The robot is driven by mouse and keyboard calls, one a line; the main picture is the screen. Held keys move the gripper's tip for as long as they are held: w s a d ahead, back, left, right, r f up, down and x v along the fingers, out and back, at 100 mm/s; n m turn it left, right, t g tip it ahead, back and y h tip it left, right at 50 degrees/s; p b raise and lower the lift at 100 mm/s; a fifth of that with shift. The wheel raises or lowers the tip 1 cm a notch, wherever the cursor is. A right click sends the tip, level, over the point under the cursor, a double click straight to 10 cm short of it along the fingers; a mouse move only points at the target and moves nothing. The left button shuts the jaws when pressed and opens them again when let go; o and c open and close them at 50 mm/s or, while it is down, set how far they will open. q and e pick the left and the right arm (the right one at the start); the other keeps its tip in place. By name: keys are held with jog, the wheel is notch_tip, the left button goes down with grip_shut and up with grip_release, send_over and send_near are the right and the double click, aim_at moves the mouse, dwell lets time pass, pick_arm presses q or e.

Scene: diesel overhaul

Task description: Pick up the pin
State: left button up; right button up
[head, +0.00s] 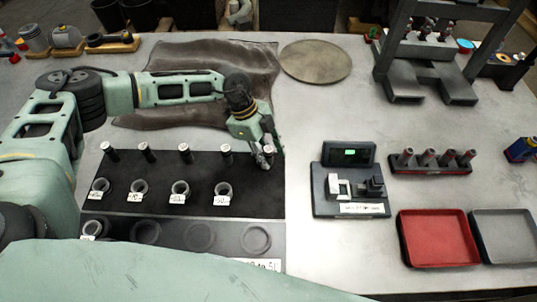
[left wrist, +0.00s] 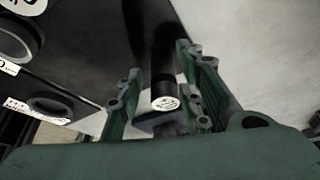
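My left gripper (head: 264,157) points down at the right end of a row of dark pins with pale top ends on the black mat (head: 265,200). In the left wrist view, a dark pin (left wrist: 165,85) with a white marked end stands between the two fingers (left wrist: 160,78). A gap shows on the pin's left side; the right finger is close to it, and contact cannot be told. The fingers look open around it. Other pins stand to the left in the head view, such as one pin (head: 226,154) nearest the gripper. My right gripper is not in view.
Several labelled rings (head: 222,190) lie in front of the pins. A scale-like device (head: 350,185) with a green display stands right of the mat. Further right are a rack of small parts (head: 430,165), a red tray (head: 438,239) and a grey tray (head: 505,237). A brown cloth (head: 185,55) lies behind.

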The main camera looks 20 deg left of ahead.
pick_arm(q)
grip_shut()
jog(key=shift+r, duration=0.1)
